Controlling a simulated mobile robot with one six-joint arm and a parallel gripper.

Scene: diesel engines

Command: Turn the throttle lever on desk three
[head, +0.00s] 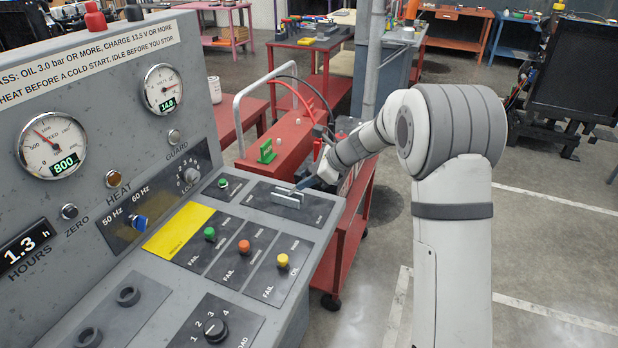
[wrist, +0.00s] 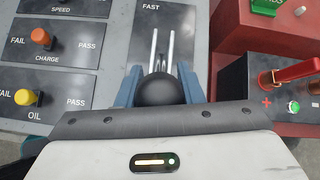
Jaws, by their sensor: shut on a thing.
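The throttle lever's round black knob (wrist: 160,90) sits between the two blue fingers of my gripper (wrist: 159,76) in the wrist view. The gripper is shut on it. Two parallel metal rails (wrist: 154,48) run ahead of the knob on a dark plate marked FAST. In the head view my gripper (head: 304,185) reaches in from the right to the metal rails (head: 287,199) on the desk's right edge. The knob and the lever's stem are hidden there. The grey desk (head: 226,262) shows no readable number.
The speed gauge (head: 52,148) reads 800 and the volts gauge (head: 164,90) reads 14.0. Green (head: 209,234), orange (head: 244,246) and yellow (head: 282,261) knobs stand near the rails. A red cart (head: 345,235) with a battery and cables is close beside the desk.

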